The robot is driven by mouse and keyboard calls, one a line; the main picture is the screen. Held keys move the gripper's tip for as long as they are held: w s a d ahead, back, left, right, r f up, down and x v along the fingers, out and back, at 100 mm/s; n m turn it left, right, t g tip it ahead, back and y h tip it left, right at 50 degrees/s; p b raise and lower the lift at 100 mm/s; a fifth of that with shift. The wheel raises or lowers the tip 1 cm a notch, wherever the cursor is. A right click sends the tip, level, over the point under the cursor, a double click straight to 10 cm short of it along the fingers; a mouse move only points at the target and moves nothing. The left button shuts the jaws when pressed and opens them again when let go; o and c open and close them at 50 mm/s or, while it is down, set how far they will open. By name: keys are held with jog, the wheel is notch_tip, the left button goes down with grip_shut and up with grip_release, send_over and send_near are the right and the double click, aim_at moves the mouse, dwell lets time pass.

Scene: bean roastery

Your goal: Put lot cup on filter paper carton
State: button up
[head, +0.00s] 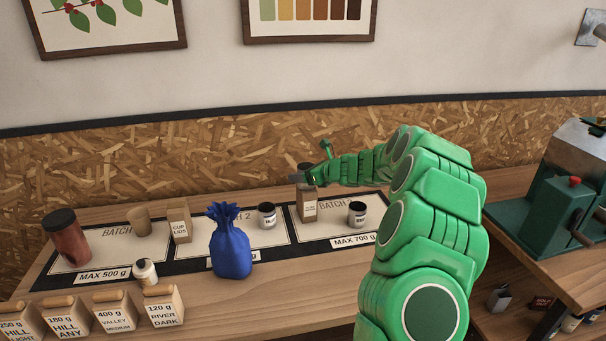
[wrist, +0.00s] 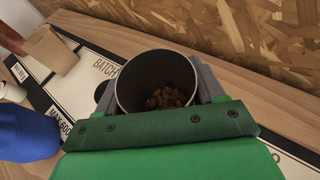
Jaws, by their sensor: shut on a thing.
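My gripper (head: 304,176) is shut on the lot cup, a dark grey cup with brown beans inside. In the wrist view the cup (wrist: 148,72) sits between the two fingers (wrist: 157,90), seen from above. In the head view it is small and partly covered by the gripper. A tan carton (head: 308,206) with a white label, apparently the filter paper carton, stands upright on the third batch panel, directly below the gripper in the picture. Its label is too small to read. Whether the cup touches its top I cannot tell. The wrist view does not show this carton clearly.
A carton marked cup lids (head: 180,222), a blue sack (head: 231,248), a brown canister (head: 66,238), a tan cup (head: 139,221) and black-lidded jars (head: 357,213) stand on the bench. Labelled blocks (head: 163,305) line its front. A green machine (head: 570,190) is at right.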

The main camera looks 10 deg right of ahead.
jog(key=shift+f, duration=0.1)
jog(key=o, duration=1.2)
jog(key=shift+r, duration=0.2)
jog(key=v, duration=1.2)
jog(key=shift+d+f, duration=0.1)
